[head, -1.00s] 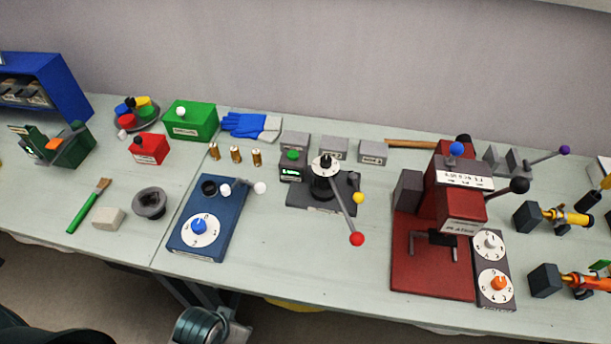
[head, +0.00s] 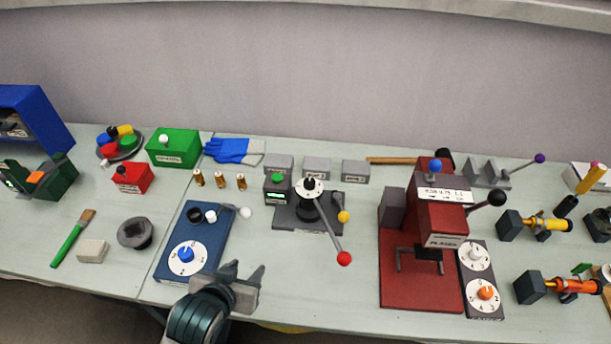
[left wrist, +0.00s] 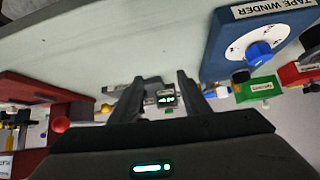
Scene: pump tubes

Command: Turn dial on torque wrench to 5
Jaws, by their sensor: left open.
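A grey device (head: 310,215) with a white dial (head: 310,187) and black knob on top, a lever ending in a red ball (head: 344,258) and a green-buttoned display box (head: 278,188) stands mid-bench. Its label is unreadable, so I cannot confirm it is the torque wrench. My left gripper (head: 246,273) is open and empty, near the bench's front edge, left of and nearer than the red ball. My right gripper is not in view.
A blue tape winder (head: 193,238) with a blue-knobbed dial stands left of my gripper. A red press (head: 420,285) and a two-dial panel (head: 481,280) stand right. Brass cylinders (head: 220,180) lie behind. Bench between tape winder and press is mostly clear in front.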

